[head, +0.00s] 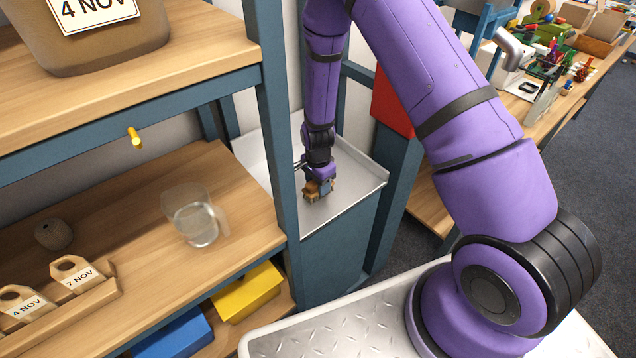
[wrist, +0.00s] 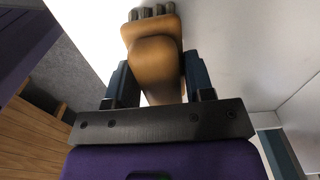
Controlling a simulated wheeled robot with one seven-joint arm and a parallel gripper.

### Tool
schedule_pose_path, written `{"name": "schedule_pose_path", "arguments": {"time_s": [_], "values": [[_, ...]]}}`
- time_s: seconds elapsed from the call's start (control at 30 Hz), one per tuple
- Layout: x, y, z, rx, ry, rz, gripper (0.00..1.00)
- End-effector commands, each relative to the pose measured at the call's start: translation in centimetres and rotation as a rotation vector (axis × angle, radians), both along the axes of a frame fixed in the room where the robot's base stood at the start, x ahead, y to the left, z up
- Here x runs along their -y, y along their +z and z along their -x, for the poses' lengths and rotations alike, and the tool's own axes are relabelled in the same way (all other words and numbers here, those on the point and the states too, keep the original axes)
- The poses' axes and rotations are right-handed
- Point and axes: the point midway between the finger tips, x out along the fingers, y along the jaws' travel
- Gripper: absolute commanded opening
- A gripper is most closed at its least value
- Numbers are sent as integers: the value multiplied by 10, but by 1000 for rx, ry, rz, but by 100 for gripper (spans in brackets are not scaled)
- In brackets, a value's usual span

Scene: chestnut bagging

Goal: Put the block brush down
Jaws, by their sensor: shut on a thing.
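The block brush (wrist: 158,62) has a tan wooden body with dark bristle tufts along its far end in the wrist view. My gripper (wrist: 155,85) is shut on it, with one finger on each side of the wood. In the head view my gripper (head: 319,186) is low over the light metal tray top (head: 352,187) of a blue-grey cabinet, and the brush (head: 311,191) shows small and partly covered by the fingers. The brush is at or just above the tray surface; I cannot tell whether it touches.
A blue shelf post (head: 278,150) stands just left of the tray. The wooden shelf holds a clear glass jug (head: 195,222) and tags in a wooden holder (head: 75,292). A red panel (head: 393,103) is behind the tray at right. The tray's right part is bare.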

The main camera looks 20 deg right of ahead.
Motion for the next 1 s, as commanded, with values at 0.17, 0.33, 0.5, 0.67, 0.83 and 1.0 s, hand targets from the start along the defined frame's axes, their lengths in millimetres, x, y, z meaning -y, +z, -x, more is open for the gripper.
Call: {"name": "schedule_pose_path", "arguments": {"time_s": [0.17,0.33,0.5,0.67,0.83,1.0], "values": [[0,-1,0,1,0,0,30],[0,-2,0,1,-1,0,55],[0,-2,0,1,0,0,74],[0,-2,0,0,0,0,74],[0,-1,-1,2,0,0,74],[0,24,-1,4,-1,1,74]]}}
